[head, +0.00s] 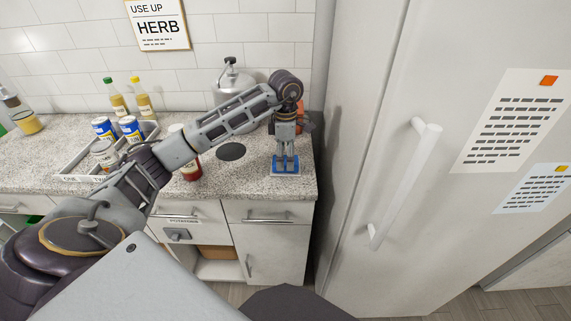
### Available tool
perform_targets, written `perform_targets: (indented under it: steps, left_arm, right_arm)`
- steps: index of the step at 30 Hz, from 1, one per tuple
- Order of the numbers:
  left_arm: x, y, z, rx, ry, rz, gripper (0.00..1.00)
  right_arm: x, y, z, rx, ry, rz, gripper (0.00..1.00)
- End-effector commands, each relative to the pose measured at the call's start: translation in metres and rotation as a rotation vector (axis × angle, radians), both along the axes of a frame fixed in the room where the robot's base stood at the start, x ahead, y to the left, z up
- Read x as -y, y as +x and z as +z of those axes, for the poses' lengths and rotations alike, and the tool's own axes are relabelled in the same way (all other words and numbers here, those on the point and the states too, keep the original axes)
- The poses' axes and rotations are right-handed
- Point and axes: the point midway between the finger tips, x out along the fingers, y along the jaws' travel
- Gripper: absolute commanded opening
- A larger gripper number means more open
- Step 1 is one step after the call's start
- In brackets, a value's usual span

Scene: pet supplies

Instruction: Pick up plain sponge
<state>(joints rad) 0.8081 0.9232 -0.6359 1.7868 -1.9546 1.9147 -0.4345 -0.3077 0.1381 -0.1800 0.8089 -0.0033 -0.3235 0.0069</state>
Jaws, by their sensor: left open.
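A small blue block (285,171), which looks like the plain sponge, lies on the speckled counter near its right front corner. My left gripper (285,164) points straight down right over it, with its fingers open. The fingers hide part of the blue block, and I cannot tell whether they touch it. My right gripper is not in view.
A tray (85,178) with cans and a jar stands at the left. A red-brown jar (191,171) is partly behind my left arm. A dark round disc (231,151) lies left of the gripper. A kettle (231,82) stands behind. The fridge (390,160) rises close on the right.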

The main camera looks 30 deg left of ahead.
Motion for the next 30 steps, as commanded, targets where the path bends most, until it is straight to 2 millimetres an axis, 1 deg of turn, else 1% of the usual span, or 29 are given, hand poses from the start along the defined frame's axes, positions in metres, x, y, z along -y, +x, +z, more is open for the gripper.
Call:
perform_targets:
  steps: [3,7,23,26,30]
  left_arm:
    - [0.0,-0.001,-0.013,-0.003,0.001,0.0,0.77]
    - [0.0,0.0,-0.02,-0.001,0.001,0.0,0.77]
    - [0.0,0.0,-0.023,-0.001,0.001,0.0,0.77]
    - [0.0,0.0,-0.023,-0.001,0.001,0.0,0.65]
    - [0.0,0.0,-0.023,-0.001,0.001,0.0,0.47]
  right_arm:
    - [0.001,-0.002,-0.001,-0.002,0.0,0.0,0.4]
    - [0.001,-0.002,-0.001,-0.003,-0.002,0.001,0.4]
    - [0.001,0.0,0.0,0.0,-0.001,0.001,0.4]
    - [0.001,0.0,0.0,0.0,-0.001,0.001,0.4]
    - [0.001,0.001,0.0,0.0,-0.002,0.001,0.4]
